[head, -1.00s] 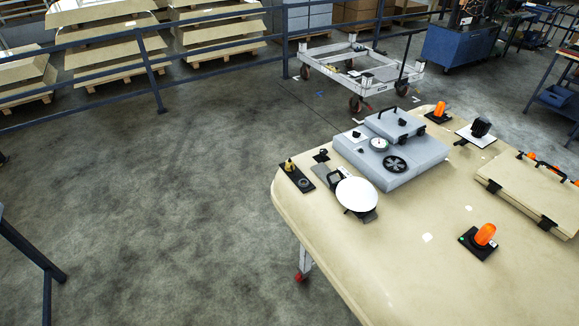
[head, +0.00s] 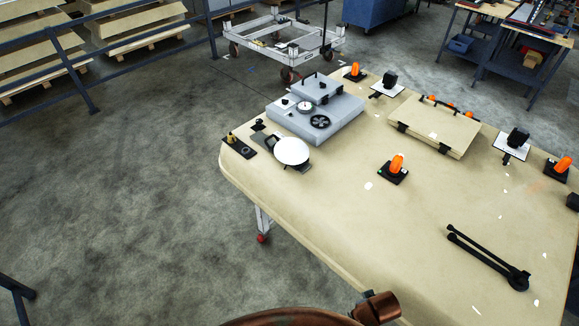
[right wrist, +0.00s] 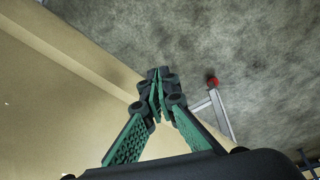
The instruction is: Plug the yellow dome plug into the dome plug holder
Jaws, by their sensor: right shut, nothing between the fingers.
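The small yellow dome plug (head: 231,137) stands at the left end of a narrow black plate near the table's left corner. The black plate (head: 239,146), which looks like the dome plug holder, also has a dark ring-shaped socket (head: 246,152) at its other end. Whether the plug is seated or only resting there is too small to tell. My right gripper (right wrist: 157,90) shows in the right wrist view, its green-padded fingers together and empty, above the table's edge. Neither gripper shows in the head view, and my left gripper is in no view.
On the beige table (head: 330,220) are a white disc (head: 291,151), a grey box unit (head: 315,112), an orange beacon (head: 396,164), a beige case (head: 434,125) and a black tool (head: 488,258). The near middle of the table is clear. Open floor (head: 130,220) lies left.

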